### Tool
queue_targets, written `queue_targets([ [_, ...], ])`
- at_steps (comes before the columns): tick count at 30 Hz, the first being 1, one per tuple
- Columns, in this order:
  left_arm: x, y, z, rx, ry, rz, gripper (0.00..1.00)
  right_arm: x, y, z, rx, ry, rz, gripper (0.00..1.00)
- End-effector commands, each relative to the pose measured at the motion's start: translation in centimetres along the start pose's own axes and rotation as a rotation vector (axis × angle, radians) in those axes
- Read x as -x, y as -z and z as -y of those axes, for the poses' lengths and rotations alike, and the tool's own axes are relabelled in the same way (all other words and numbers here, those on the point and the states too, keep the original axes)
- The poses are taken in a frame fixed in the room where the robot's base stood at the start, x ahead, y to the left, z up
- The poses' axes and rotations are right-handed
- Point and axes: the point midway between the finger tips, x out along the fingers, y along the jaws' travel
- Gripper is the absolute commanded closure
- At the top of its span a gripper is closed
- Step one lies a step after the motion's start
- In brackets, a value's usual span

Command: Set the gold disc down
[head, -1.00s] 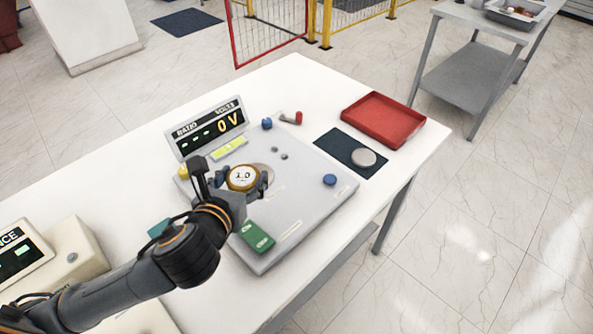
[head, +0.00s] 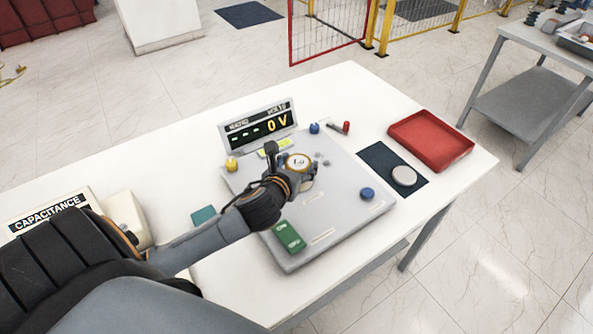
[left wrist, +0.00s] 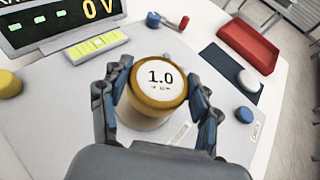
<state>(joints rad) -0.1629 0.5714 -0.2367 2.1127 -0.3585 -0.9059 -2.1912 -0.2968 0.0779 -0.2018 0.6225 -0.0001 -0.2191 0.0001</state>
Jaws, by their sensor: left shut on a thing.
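The gold disc (left wrist: 158,78) has a white top marked 1.0 and a gold rim. It also shows in the head view (head: 299,162). My left gripper (left wrist: 160,90) is shut on it, one finger on each side, and in the head view the gripper (head: 297,170) is over the grey panel (head: 345,205). A round pale spot (left wrist: 145,120) shows just below the disc in the wrist view. Whether the disc touches the panel cannot be told. My right gripper is not in view.
The panel carries a display reading 0 V (head: 258,126), a yellow knob (head: 232,164), blue knobs (head: 367,194) and a green block (head: 289,236). To the right are a dark mat (head: 378,158) with a grey disc (head: 404,176) and a red tray (head: 430,140).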

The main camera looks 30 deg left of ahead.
Motion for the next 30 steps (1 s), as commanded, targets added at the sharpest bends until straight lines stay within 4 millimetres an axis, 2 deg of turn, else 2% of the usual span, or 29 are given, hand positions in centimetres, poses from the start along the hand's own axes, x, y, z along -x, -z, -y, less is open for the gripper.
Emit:
queue_targets([
  [5,-1.2,0.6,-0.6,0.000,-0.001,0.003,0.82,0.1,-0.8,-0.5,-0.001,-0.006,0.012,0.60],
  [12,-2.4,3.3,-0.6,0.002,0.001,0.002,0.82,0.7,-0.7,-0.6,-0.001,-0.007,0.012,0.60],
  [23,-2.5,3.8,-0.6,-0.002,0.001,0.004,0.82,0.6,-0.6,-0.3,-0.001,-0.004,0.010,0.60],
  [24,-2.6,3.9,-0.6,-0.002,0.001,0.002,0.36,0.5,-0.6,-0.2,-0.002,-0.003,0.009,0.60],
  [27,-2.5,3.9,-0.6,-0.002,0.001,0.002,0.16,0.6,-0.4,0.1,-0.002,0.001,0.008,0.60],
  [30,-2.5,3.9,-0.6,-0.001,0.001,0.001,0.15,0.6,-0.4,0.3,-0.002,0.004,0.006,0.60],
])
